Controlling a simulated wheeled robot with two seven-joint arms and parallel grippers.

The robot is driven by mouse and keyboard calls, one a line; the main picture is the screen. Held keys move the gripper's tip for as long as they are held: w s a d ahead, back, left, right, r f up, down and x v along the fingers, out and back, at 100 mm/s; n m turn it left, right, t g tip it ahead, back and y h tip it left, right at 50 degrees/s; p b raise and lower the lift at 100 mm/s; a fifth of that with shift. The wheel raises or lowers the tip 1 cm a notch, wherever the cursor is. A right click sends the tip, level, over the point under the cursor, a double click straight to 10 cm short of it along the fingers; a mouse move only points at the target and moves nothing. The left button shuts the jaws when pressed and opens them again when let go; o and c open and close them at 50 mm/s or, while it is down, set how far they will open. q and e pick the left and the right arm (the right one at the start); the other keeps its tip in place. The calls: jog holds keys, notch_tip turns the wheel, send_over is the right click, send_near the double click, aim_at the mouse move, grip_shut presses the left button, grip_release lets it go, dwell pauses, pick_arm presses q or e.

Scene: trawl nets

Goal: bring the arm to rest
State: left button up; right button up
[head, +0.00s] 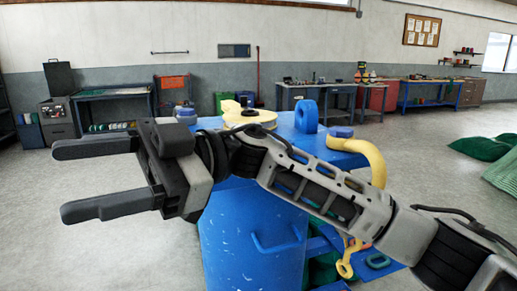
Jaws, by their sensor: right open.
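My right gripper (82,180) is at the left of the head view, its two dark fingers spread apart and pointing left. Nothing is between the fingers. My right arm (330,195) comes in from the lower right and crosses in front of a blue drum-like stand (250,245), hiding part of it. The gripper is left of the stand and looks nearer to me than the stand. My left gripper is out of view.
The blue top carries a yellow ring-shaped piece (250,117), a blue eye-shaped piece (306,116) and a yellow hook-like piece (372,158). Workbenches (110,95) line the back wall. Green net bundles (482,147) lie at the right. The floor at the left is clear.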

jog(key=w+d+f+m+t+y, duration=0.5)
jog(key=w+f+m+t+y, duration=0.2)
jog(key=w+m+t+y, duration=0.55)
jog(key=w+d+f+m+t+h, duration=0.1)
jog(key=d+f+m+t+h, duration=0.3)
jog(key=f+m+t+h, duration=0.4)
jog(key=w+d+f+m+t+h, duration=0.1)
jog(key=d+f+m+t+h, duration=0.4)
jog(key=t, duration=0.5)
jog(key=s+d+f+m+g+h, duration=0.15)
jog(key=d+f+h, duration=0.25)
jog(key=f, duration=0.5)
jog(key=s+d+f+m+h, duration=0.2)
jog(key=s+d+f+h, duration=0.15)
jog(key=f, duration=0.45)
jog(key=s+d+f+g+h, duration=0.2)
jog(key=s+d+f+g, duration=0.1)
jog(key=s+f, duration=0.4)
jog(key=s+d+f+g+h, duration=0.1)
jog(key=s+d+f+g, duration=0.2)
jog(key=s+d+f, duration=0.3)
jog(key=shift+s+d+f+h, duration=0.25)
jog(key=shift+s+f+h, duration=0.1)
jog(key=shift+f+h, duration=0.1)
